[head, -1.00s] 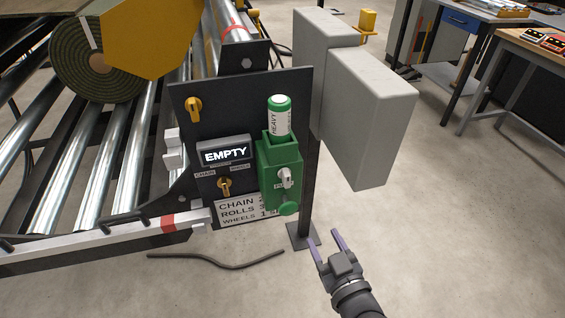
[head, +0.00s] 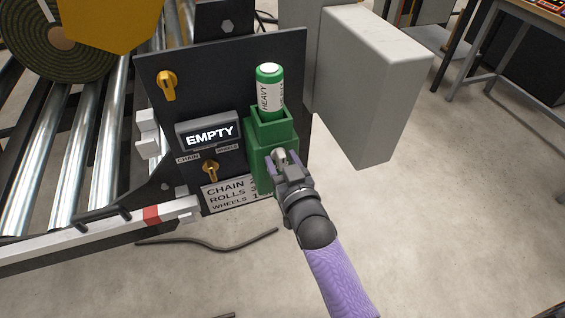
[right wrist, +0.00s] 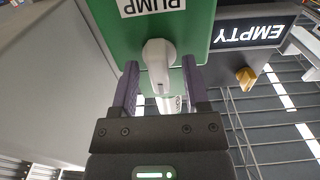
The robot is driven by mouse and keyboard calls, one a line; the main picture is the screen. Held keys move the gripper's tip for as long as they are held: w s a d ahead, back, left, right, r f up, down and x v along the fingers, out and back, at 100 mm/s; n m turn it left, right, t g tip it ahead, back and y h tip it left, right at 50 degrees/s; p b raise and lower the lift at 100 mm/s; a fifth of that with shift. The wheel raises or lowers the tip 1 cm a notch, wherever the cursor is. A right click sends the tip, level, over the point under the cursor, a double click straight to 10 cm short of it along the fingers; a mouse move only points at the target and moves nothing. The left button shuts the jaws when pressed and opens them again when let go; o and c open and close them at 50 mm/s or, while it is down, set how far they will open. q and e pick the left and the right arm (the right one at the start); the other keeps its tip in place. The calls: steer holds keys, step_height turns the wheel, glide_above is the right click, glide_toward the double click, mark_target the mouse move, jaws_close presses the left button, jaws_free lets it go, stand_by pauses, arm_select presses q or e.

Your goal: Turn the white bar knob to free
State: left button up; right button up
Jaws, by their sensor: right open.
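The white bar knob (head: 281,156) is on the front of a green box (head: 259,158) on the dark panel. My right gripper (head: 276,164) is in front of it and hides part of it in the head view. In the right wrist view the white knob (right wrist: 158,62) sits between the two open purple fingers of my right gripper (right wrist: 160,88), below a PUMP label (right wrist: 152,6). I cannot tell whether the fingers touch it. My left gripper is not in view.
A white and green HEAVY cylinder (head: 270,90) stands in the top of the green box. Left of it are an EMPTY display (head: 209,134) and two yellow knobs, upper (head: 167,84) and lower (head: 210,171). A grey box (head: 370,85) stands to the right.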

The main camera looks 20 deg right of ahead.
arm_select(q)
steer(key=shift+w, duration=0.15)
arm_select(e)
steer(key=c, duration=0.7)
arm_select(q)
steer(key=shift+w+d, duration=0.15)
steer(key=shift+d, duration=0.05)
arm_select(e)
jaws_close()
